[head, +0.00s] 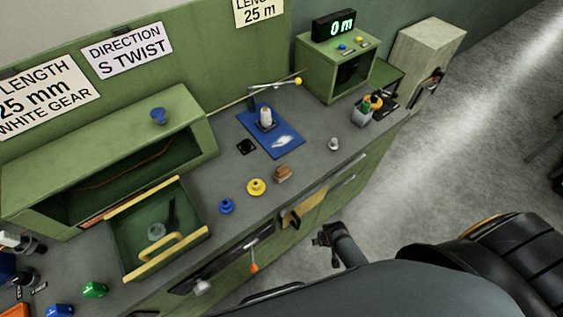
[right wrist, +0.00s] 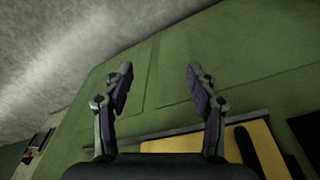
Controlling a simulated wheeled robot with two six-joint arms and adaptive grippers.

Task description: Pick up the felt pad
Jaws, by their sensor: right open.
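A small flat black square (head: 246,147) lies on the grey bench top, left of the blue mat (head: 284,148). It looks like the felt pad, but it is too small to be sure of its material. My right gripper (head: 328,236) is low in front of the bench's front face, apart from the pad. In the right wrist view the right gripper (right wrist: 158,78) is open, with nothing between its fingers and a green panel (right wrist: 165,70) beyond them. The pad is not visible in that view. My left gripper is not in view.
A blue knob (head: 227,206), a yellow flanged piece (head: 256,187) and a brown block (head: 283,173) stand near the front edge. An open drawer (head: 193,247) juts out at left. A thin rod with a yellow end (head: 298,81) overhangs the mat.

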